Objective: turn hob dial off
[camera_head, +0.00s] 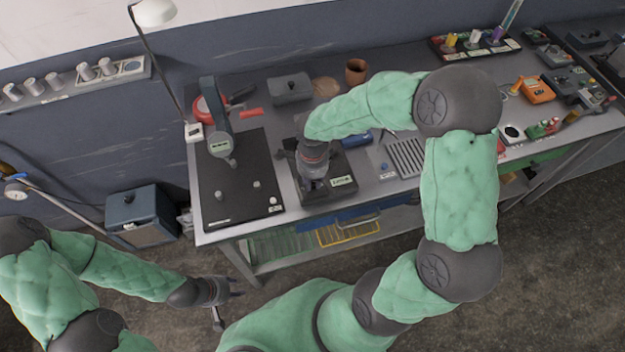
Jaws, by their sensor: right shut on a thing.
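My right gripper (312,188) points straight down over a black plate (345,164) with a small green label (342,181), on the near side of the bench. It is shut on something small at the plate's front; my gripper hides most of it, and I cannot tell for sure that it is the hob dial. Another black panel (225,180) to the left carries small pale knobs (257,184) near its front edge. My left gripper (232,303) hangs low over the floor in front of the bench, its fingers spread and empty, away from the hob.
On the bench (374,187) stand a grey lidded box (290,88), a brown cup (356,71), a red pan (205,110) and a slotted metal rack (407,157). A lamp (154,12) rises at the back left. Tools and an orange meter (534,90) crowd the right end.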

